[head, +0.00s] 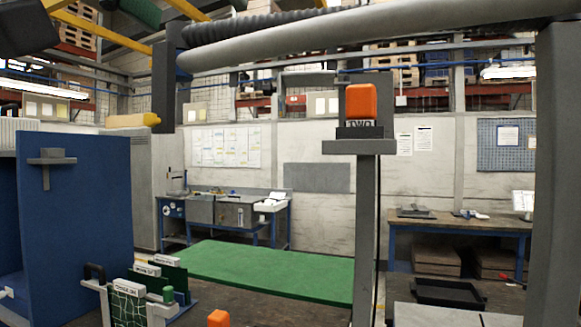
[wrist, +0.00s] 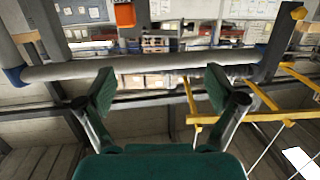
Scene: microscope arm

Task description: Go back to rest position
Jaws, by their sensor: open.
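My gripper (wrist: 158,88) shows in the wrist view with its two green fingers spread wide apart. Nothing is between the fingertips, and the gripper is open and empty. Beyond the fingers the wrist view shows shelving, beams and an orange block (wrist: 125,15) at the top edge. In the head view I cannot make out my gripper with certainty. An orange block (head: 361,101) stands upright on a grey post (head: 367,200), behind a dark holder (head: 359,131) marked TWO.
A second orange block (head: 218,318) shows at the bottom edge. A rack with white labels (head: 128,288) stands beside a blue panel (head: 75,215). A green surface (head: 265,270) lies clear behind. A black tray (head: 448,293) lies at right. A thick grey tube crosses above; its owner is unclear.

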